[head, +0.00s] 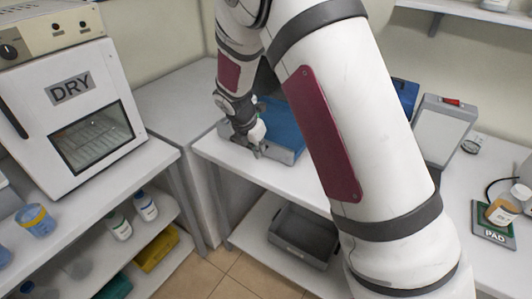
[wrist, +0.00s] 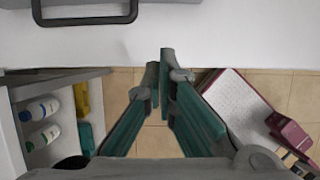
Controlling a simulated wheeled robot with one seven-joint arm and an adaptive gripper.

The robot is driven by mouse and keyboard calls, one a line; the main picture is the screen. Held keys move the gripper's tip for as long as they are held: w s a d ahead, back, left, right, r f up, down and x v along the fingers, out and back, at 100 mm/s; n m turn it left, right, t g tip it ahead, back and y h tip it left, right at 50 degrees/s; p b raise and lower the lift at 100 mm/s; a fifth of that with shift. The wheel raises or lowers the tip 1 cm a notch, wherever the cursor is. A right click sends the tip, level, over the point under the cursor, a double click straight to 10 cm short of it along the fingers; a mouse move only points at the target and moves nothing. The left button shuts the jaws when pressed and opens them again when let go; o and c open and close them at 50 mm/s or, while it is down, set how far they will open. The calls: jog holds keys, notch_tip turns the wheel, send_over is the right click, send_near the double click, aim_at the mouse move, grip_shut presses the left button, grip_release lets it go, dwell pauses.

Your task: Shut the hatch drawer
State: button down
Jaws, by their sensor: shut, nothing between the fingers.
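A low grey unit with a blue top or inside (head: 283,122) sits on the white table in the head view. It may be the hatch drawer, but my arm hides part of it. My gripper (head: 257,153) is shut and empty at the unit's front left, by the table's front edge. Whether it touches the unit cannot be told. In the wrist view the closed fingertips of my gripper (wrist: 159,62) are over the table edge. A dark handle-like frame (wrist: 86,20) shows at the top left, apart from the fingers.
The white table (head: 222,149) has a shelf below with a grey bin (head: 303,238). A white oven marked DRY (head: 70,95) stands at left, above bottles (head: 145,205) and a yellow bin (head: 157,248).

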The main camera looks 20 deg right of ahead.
jog(key=p+x, duration=0.1)
jog(key=x, duration=0.8)
jog(key=shift+d+f, duration=0.1)
jog(key=shift+f, duration=0.1)
jog(key=shift+w+d+f, duration=0.1)
jog(key=shift+w+d, duration=0.7)
jog(key=shift+d, duration=0.1)
jog(key=shift+w+d+p, duration=0.3)
jog(key=shift+w+d, duration=0.3)
jog(key=shift+d, duration=0.05)
jog(key=w+d+b, duration=0.4)
jog(key=w+d, duration=0.1)
jog(key=d, duration=0.1)
jog(key=w+d+b, duration=0.4)
jog(key=d+b, duration=0.1)
jog(key=w+d+b, duration=0.5)
jog(key=d, duration=0.1)
jog(key=shift+w+d+f, duration=0.15)
jog(key=shift+w+d, duration=0.15)
jog(key=shift+w, duration=0.05)
jog(key=shift+w+d+b, duration=0.35)
jog(key=shift+d+b, duration=0.1)
jog(key=shift+w+d+r, duration=0.1)
jog(key=shift+d+r, duration=0.1)
